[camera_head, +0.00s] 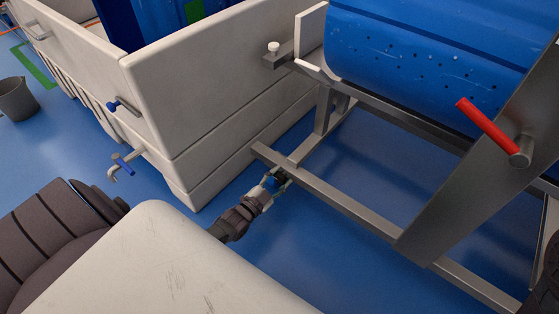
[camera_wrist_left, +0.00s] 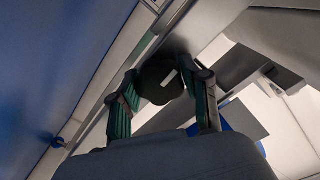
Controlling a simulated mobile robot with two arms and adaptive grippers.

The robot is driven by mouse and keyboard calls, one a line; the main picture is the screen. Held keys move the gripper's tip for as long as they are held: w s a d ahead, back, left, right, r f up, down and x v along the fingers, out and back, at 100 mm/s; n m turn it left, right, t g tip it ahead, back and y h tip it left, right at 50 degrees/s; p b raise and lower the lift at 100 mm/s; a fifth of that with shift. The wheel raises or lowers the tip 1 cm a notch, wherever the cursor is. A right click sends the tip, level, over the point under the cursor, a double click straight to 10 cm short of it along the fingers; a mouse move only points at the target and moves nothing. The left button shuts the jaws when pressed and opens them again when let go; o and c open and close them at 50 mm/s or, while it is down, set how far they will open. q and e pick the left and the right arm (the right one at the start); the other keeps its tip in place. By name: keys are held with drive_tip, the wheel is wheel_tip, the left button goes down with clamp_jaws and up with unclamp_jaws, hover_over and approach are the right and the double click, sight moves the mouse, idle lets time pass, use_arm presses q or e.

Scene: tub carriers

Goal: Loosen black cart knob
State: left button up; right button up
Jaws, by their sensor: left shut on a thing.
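The black cart knob (camera_wrist_left: 158,84) shows in the left wrist view as a dark round piece with a small white mark, between the two green-lined fingers. My left gripper (camera_head: 278,181) is shut on it, low beside the metal frame of the cart (camera_head: 340,204). It also shows in the left wrist view (camera_wrist_left: 164,96), with one finger on each side of the knob. In the head view the gripper largely hides the knob. I cannot tell how far the knob is turned. My right gripper is not in view.
A blue tub (camera_head: 420,50) lies on the metal cart, with a red-handled lever (camera_head: 486,126) at right. A grey bucket (camera_head: 18,101) stands far left on the blue floor.

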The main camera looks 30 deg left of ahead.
use_arm(q)
drive_tip(key=shift+n, duration=0.6)
drive_tip(key=shift+f, duration=0.1)
drive_tip(key=o, duration=1.1)
drive_tip(key=shift+o, duration=0.2)
drive_tip(key=s, duration=1.2)
drive_tip(key=shift+a, duration=0.45)
